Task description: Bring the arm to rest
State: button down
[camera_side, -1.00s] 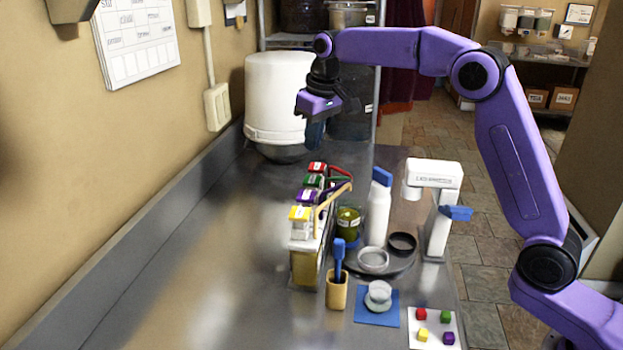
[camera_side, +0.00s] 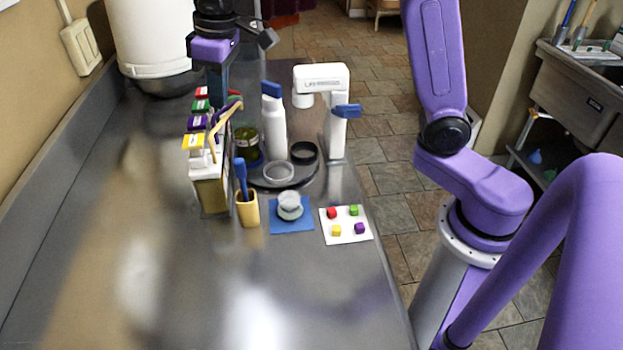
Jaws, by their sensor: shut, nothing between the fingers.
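My gripper (camera_side: 218,88) is at the upper left of the side view, pointing down with its dark fingers together and empty. It appears behind or above the far end of a rack (camera_side: 212,185) with red, green, purple and yellow-topped items. From this one view I cannot tell the exact gap between the fingers and the rack. My purple arm reaches in from the right. Its middle part is cut off by the top edge of the picture.
A white bottle (camera_side: 275,125) with a blue top, a green jar (camera_side: 246,145) and a white dispenser (camera_side: 337,120) stand nearby. A yellow cup (camera_side: 247,209) holds a blue-handled tool. A white card (camera_side: 345,226) bears small coloured cubes. The near bench is clear.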

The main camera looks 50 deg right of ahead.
jog(key=s+d+f+n, duration=0.2)
jog(key=s+d+f, duration=0.1)
jog(key=s, duration=0.7)
jog(key=s+d+f+n, duration=0.2)
jog(key=s+d+f, duration=0.1)
jog(key=s, duration=0.7)
jog(key=s+d+f+n+g, duration=0.1)
jog(key=s+d, duration=0.3)
jog(key=s, duration=0.6)
jog(key=shift+s+d+f+n, duration=0.3)
jog(key=shift+f+n, duration=0.4)
jog(key=shift+f, duration=0.2)
